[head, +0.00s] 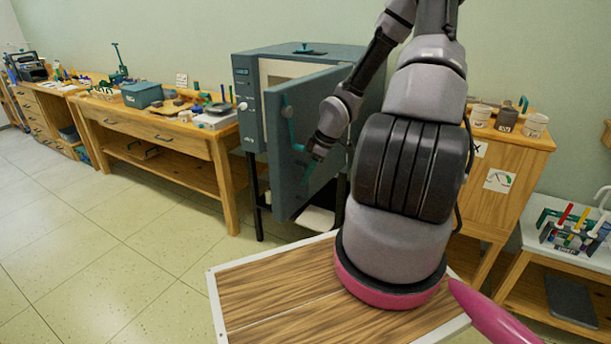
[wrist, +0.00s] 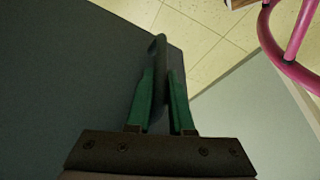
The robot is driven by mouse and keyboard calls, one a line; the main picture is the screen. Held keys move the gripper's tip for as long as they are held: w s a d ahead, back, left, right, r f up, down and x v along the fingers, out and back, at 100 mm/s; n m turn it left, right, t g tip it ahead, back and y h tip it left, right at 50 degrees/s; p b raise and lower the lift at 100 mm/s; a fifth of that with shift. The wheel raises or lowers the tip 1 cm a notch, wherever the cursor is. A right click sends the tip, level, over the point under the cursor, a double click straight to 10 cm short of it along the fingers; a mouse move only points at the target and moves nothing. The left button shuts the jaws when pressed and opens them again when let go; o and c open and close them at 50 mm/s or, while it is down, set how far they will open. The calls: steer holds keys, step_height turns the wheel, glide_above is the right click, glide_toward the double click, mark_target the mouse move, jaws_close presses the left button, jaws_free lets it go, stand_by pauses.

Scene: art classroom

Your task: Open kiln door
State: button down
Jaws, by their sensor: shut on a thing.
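The blue-grey kiln (head: 243,98) stands against the wall on dark legs in the head view. Its door (head: 287,185) is partly open, swung out from the front, with a pale strip of the interior showing at the upper left. A handle (head: 290,124) is on the door's outer face. The door face (wrist: 60,80) fills the left.
A wooden workbench (head: 150,130) with tools stands left of the kiln. A wooden cabinet (head: 495,200) with pots stands right of it. Open tiled floor (head: 110,235) lies at the front left. A pink ring shape (wrist: 268,35) shows in the wrist view.

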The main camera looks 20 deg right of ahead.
steer(key=c, duration=0.8)
jaws_free()
steer(key=v, duration=1)
steer(key=shift+d+r, duration=0.15)
steer(key=shift+r, duration=0.2)
